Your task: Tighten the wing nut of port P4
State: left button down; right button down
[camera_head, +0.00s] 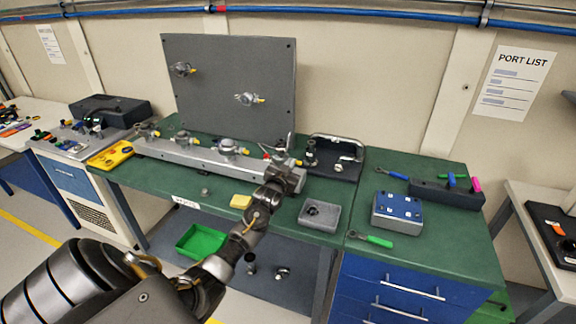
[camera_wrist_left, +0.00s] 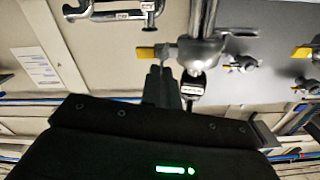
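A grey metal bar (camera_head: 190,157) carries a row of clamped ports along the back of the green bench. My left gripper (camera_head: 287,168) is at the bar's right end, close to the last port there. In the left wrist view a silver port clamp (camera_wrist_left: 203,52) with a yellow-tipped wing nut (camera_wrist_left: 147,53) stands just beyond my left fingers (camera_wrist_left: 163,86). The fingers look close together beside the clamp. I cannot tell whether they touch the wing nut or hold it. No readable label identifies this port as P4. My right gripper is out of view.
A grey upright panel (camera_head: 235,75) with two more ports stands behind the bar. A dark fixture with a handle (camera_head: 338,150) is close on the right. A grey tray (camera_head: 320,214), blue-topped box (camera_head: 398,210) and green-handled tool (camera_head: 379,241) lie on the bench's right half.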

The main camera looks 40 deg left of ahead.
pick_arm(q)
jog(key=m, duration=0.7)
jog(key=d+f+m, duration=0.1)
jog(key=m, duration=0.3)
jog(key=shift+w+f, duration=0.1)
jog(key=shift+w, duration=0.1)
jog(key=shift+f+m+p, duration=0.15)
jog(key=shift+f+m, duration=0.15)
jog(key=shift+m, duration=1.5)
jog(key=shift+f+m+p, duration=0.15)
jog(key=shift+f+m, duration=0.15)
jog(key=shift+m, duration=1.5)
jog(key=shift+f+m+p, duration=0.15)
jog(key=shift+f+m, duration=0.15)
jog(key=shift+m, duration=1.5)
jog(key=c, duration=1.9)
grip_release()
jog(key=shift+s, duration=0.1)
